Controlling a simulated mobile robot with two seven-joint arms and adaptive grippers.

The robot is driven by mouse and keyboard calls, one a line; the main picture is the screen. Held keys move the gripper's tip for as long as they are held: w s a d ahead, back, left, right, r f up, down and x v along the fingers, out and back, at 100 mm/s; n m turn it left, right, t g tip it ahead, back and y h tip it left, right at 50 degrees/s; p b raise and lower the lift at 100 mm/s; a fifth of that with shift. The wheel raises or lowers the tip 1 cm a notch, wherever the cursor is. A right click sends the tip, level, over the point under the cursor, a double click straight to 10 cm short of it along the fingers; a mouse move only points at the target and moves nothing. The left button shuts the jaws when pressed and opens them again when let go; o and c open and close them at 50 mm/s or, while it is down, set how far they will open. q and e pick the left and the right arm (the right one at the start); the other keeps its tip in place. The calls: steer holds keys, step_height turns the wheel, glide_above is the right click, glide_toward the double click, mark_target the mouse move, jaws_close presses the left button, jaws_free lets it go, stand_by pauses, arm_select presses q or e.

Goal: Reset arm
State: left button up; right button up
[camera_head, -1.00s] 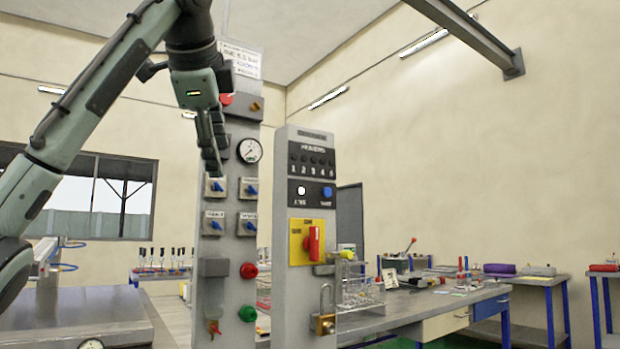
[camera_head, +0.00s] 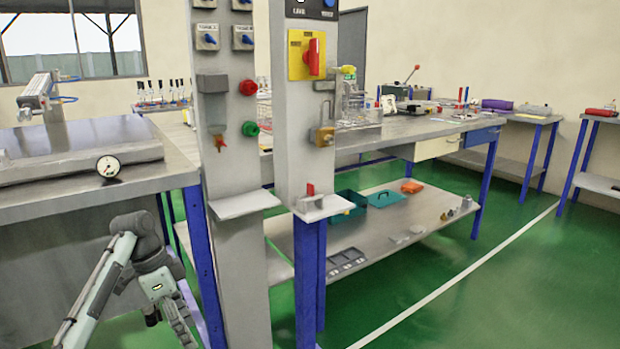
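My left arm (camera_head: 105,280) comes in low at the left of the head view, in front of the metal bench and beside its blue leg. My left gripper (camera_head: 182,330) hangs at the end of it, pointing down, near the bottom edge. Its fingers are small and partly cut off by the frame, so I cannot tell whether they are open. No held object shows. My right arm and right gripper are not in view.
Two grey control panels stand upright, the left (camera_head: 222,150) with blue knobs, the right (camera_head: 300,175) with a red-and-yellow switch (camera_head: 312,60) and a padlock (camera_head: 323,136). A metal bench (camera_head: 100,200) stands at left. Green floor (camera_head: 480,290) is open at right.

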arm_select(q)
steer(key=s+a+f+g, duration=0.1)
steer(key=s+f, duration=0.4)
steer(key=f, duration=0.2)
steer(key=w+a+r+n+t+y, duration=0.2)
steer(key=w+a+n+t, duration=0.25)
steer(key=w, duration=0.35)
steer(key=w+a+r+n+t+y, duration=0.1)
steer(key=w+a+n+t+y, duration=0.25)
steer(key=w+a, duration=0.35)
steer(key=w+a+r+n+t+y, duration=0.25)
steer(key=w+r+n+t, duration=0.2)
steer(key=w+r, duration=0.35)
steer(key=s+d+f+m+g+h, duration=0.1)
steer(key=s+d+f+g, duration=0.15)
steer(key=s+f, duration=0.9)
steer(key=s+d+f+g+h, duration=0.1)
steer(key=s+d+f, duration=0.3)
steer(key=s+f, duration=0.75)
steer(key=s+d+f+g, duration=0.2)
steer(key=s+d+f, duration=0.1)
steer(key=s+f, duration=0.6)
steer(key=s+d+f+g+h, duration=0.1)
steer(key=s+d+f+g, duration=0.2)
steer(key=s+f, duration=0.6)
steer(key=s, duration=0.9)
steer(key=shift+f, duration=0.4)
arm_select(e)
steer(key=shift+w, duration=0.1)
